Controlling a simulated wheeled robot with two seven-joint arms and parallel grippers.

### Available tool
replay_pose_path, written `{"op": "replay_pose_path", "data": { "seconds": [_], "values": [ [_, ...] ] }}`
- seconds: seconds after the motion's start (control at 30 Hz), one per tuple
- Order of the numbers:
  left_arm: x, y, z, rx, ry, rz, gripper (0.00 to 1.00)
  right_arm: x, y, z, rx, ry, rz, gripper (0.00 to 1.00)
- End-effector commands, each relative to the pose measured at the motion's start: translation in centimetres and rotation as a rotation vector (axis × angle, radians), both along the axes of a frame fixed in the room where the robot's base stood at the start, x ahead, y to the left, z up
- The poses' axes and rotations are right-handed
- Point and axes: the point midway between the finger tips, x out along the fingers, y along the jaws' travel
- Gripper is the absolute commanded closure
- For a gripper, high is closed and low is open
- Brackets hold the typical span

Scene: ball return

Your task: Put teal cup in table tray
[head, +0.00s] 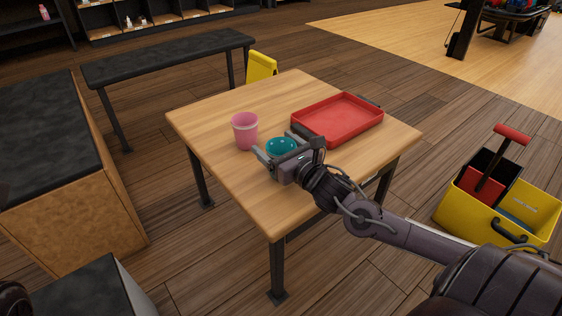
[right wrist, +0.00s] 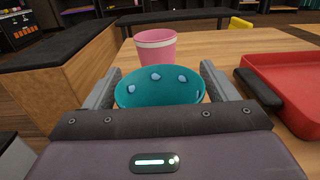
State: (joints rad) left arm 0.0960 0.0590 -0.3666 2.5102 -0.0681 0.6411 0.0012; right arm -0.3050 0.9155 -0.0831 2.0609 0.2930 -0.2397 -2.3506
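The teal cup (head: 281,146) is at the table's middle, mostly hidden behind my right gripper. In the right wrist view the teal cup (right wrist: 160,92) shows pale blue spots and sits between the two fingers. My right gripper (head: 280,146) has one finger on each side of it; the right wrist view (right wrist: 160,80) shows the fingers wide apart, close to its sides. I cannot tell whether they press on it or whether its base touches the table. The red table tray (head: 340,119) lies to the right, empty. My left gripper is not in view.
A pink cup (head: 245,131) stands on the wooden table (head: 235,190), just left of the teal cup. A black bench (head: 168,57) is behind the table. A yellow bin (head: 470,212) stands on the floor at right.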

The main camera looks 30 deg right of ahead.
Motion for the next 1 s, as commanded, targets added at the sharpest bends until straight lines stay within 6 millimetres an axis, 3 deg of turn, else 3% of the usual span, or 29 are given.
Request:
{"op": "replay_pose_path", "data": {
  "seconds": [0.03, 0.27, 0.67, 0.87, 1.0],
  "values": [
    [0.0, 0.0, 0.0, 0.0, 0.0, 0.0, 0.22, 0.0, 0.0, 0.0, 0.0, 0.0, 0.0, 0.27],
    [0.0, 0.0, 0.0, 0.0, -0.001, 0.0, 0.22, 0.0, 0.0, 0.0, 0.0, 0.0, 0.0, 0.57],
    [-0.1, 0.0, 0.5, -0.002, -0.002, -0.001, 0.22, 0.0, 0.0, 1.1, -0.001, -0.001, 0.0, 0.57],
    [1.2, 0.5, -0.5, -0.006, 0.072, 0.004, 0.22, 0.0, 0.0, 5.1, -0.003, -0.003, 0.001, 0.57],
    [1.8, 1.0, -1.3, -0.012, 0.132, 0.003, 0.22, 0.0, 0.0, 9.7, -0.005, -0.003, 0.002, 0.57]
  ]
}}
